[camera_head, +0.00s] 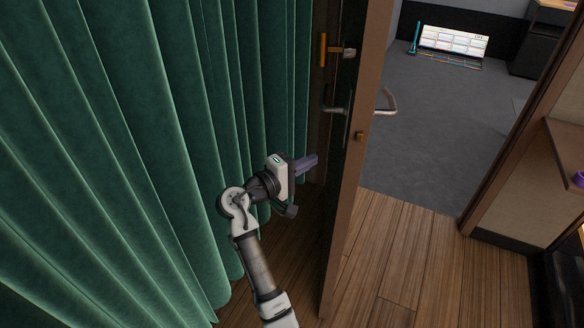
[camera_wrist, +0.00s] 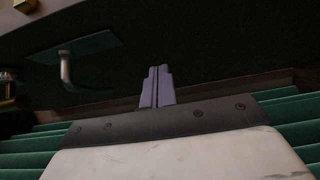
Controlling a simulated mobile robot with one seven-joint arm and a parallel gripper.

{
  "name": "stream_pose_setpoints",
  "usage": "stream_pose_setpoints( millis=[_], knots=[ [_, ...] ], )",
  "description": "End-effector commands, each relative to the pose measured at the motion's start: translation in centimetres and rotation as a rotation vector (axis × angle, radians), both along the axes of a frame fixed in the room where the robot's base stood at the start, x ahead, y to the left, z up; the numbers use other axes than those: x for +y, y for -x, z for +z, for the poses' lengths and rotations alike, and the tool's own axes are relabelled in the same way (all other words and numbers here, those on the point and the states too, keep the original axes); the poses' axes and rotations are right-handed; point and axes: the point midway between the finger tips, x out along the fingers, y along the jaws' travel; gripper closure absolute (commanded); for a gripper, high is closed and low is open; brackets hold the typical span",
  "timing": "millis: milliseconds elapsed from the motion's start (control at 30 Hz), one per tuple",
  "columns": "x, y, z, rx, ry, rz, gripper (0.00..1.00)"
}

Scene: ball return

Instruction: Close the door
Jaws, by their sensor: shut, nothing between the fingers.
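The door (camera_head: 358,130) stands open, seen nearly edge-on in the head view, with its dark face toward my arm. A lever handle (camera_head: 336,109) is on that face, and a brass-coloured fitting with a knob (camera_head: 340,51) is farther along it. In the wrist view the dark door face (camera_wrist: 215,50) fills the upper part, with the handle (camera_wrist: 68,68) at left. My gripper (camera_head: 306,162) is shut and empty, its purple fingers pointing at the door face near the handle. The fingers also show in the wrist view (camera_wrist: 157,84). I cannot tell whether they touch the door.
Green curtains (camera_head: 130,120) hang close along the left of my arm. Right of the door, the doorway opens onto wooden floor (camera_head: 410,250) and grey carpet (camera_head: 440,130), both mostly clear. A wall end with a shelf (camera_head: 565,150) stands at the right.

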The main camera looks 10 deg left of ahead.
Motion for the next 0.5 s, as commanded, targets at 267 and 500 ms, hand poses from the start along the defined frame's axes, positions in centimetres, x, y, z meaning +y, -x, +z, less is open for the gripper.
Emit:
stream_pose_setpoints(
  millis=[267,500],
  knots=[
    [-4.2,-1.6,0.1,0.001,-0.002,-0.002,1.0],
    [-5.4,-1.6,0.0,-0.001,-0.002,0.001,1.0]
  ],
)
